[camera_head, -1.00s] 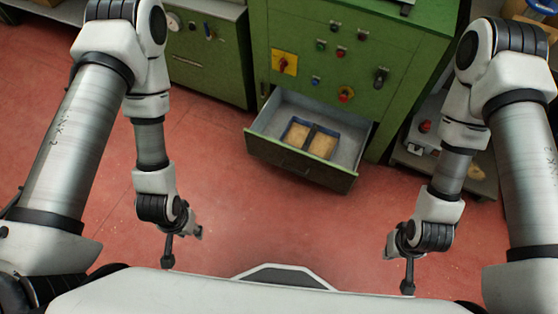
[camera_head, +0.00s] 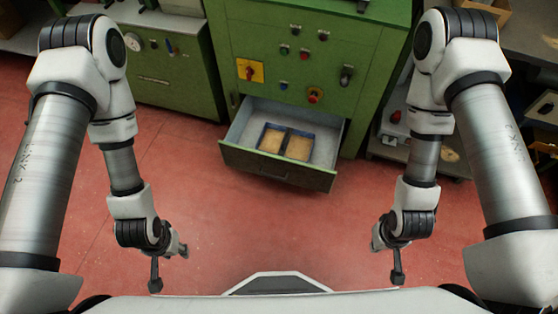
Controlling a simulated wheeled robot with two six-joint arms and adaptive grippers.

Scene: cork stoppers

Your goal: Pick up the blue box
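The blue box (camera_head: 288,129) lies inside an open drawer (camera_head: 277,166) of the green cabinet. It has two compartments, each filled with a tan, cork-coloured content too small to make out singly. My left gripper (camera_head: 169,268) hangs over the floor to the left and nearer me, fingers apart, empty. My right gripper (camera_head: 387,262) hangs to the right and nearer me, its fingers also seeming apart and empty. Both grippers are well away from the box and the drawer.
The green cabinet (camera_head: 330,55) with knobs and buttons stands above and behind the drawer. A second green cabinet (camera_head: 168,75) stands to the left. Shelving with a red-topped item (camera_head: 396,116) is at right. The red floor (camera_head: 280,225) before the drawer is clear.

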